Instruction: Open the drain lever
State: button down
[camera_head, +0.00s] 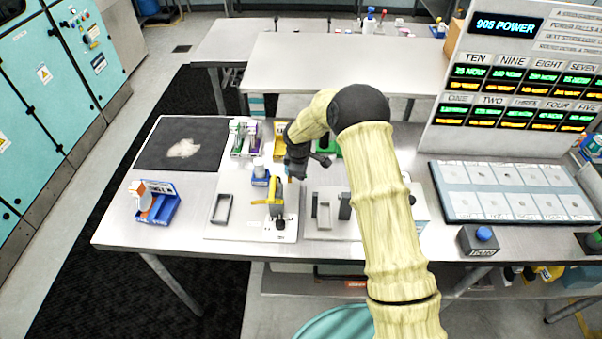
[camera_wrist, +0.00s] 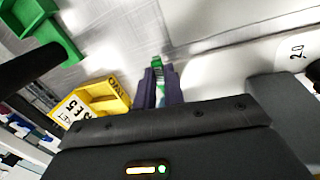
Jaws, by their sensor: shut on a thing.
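My gripper (camera_head: 293,172) is bent down over the middle of the table, just behind a station with a yellow arm-like part (camera_head: 274,190). In the wrist view my two purple fingers (camera_wrist: 160,86) are close together on a small green part (camera_wrist: 157,62) that shows between their tips. I cannot tell for sure whether this green part is the drain lever. My arm hides part of the table and the stations to the right, and no other lever can be clearly made out.
A yellow labelled bin (camera_wrist: 104,96) stands close beside my fingers in the wrist view, with a green bin (camera_wrist: 42,28) beyond. A blue tray (camera_head: 160,208) sits at the left, a grey button box (camera_head: 480,241) at the right.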

dwell(0.4)
jog(key=c, duration=1.5)
grip_release()
jog(key=shift+r, duration=0.15)
jog(key=d+b+v, duration=0.1)
jog(key=b+v, duration=0.2)
jog(key=v, duration=1.4)
jog(key=shift+a+b, duration=0.35)
jog(key=shift+a, duration=0.05)
jog(key=shift+s+r, duration=0.1)
jog(key=s+d+f+m, duration=0.1)
jog(key=s+d+m, duration=0.7)
jog(key=s, duration=0.5)
jog(key=s+d+m, duration=0.7)
jog(key=s+d, duration=0.1)
jog(key=s, duration=0.5)
jog(key=shift+d+f+m+y, duration=0.3)
jog(key=shift+d+f+m, duration=0.05)
jog(key=shift+m, duration=0.05)
jog(key=shift+s, duration=0.1)
